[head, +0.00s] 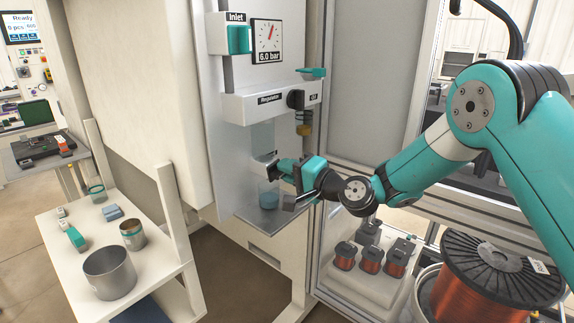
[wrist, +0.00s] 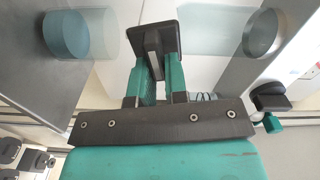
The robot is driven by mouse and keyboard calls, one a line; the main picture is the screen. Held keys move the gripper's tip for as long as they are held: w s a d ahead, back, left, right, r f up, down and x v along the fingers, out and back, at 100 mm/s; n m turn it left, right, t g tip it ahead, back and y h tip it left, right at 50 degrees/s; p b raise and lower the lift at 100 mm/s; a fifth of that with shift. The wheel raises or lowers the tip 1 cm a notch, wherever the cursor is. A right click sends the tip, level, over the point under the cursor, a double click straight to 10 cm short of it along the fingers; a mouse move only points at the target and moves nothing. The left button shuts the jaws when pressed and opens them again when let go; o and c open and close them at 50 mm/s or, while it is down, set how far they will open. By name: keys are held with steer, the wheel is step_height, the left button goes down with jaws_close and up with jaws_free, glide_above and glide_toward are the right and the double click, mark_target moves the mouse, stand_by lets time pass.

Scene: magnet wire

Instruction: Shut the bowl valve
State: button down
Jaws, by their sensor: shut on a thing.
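The clear bowl (head: 263,138) hangs under the white unit labelled "Regulator" (head: 268,99). In the wrist view my gripper (wrist: 155,50) is shut around a small dark piece, which I take to be the bowl valve (wrist: 153,55). A clear beaker with blue liquid (head: 268,196) stands on the metal shelf below the gripper. The blue liquid also shows at the upper left of the wrist view (wrist: 66,35).
A gauge (head: 267,40) reads 6.0 bar beside the teal "Inlet" handle (head: 238,40). A black knob (head: 296,99) and teal lever (head: 312,72) stick out above my gripper. A side table (head: 75,250) with cans stands left. Copper wire spools (head: 370,260) stand lower right.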

steer(key=shift+f+m+p, duration=0.2)
steer(key=shift+m+p, duration=0.25)
steer(key=shift+m, duration=0.65)
steer(key=c, duration=1.1)
jaws_free()
steer(key=shift+c, duration=0.2)
steer(key=shift+d, duration=0.1)
steer(key=b+v, duration=0.6)
steer(key=v, duration=1.1)
steer(key=shift+b, duration=0.35)
steer(key=shift+s, duration=0.15)
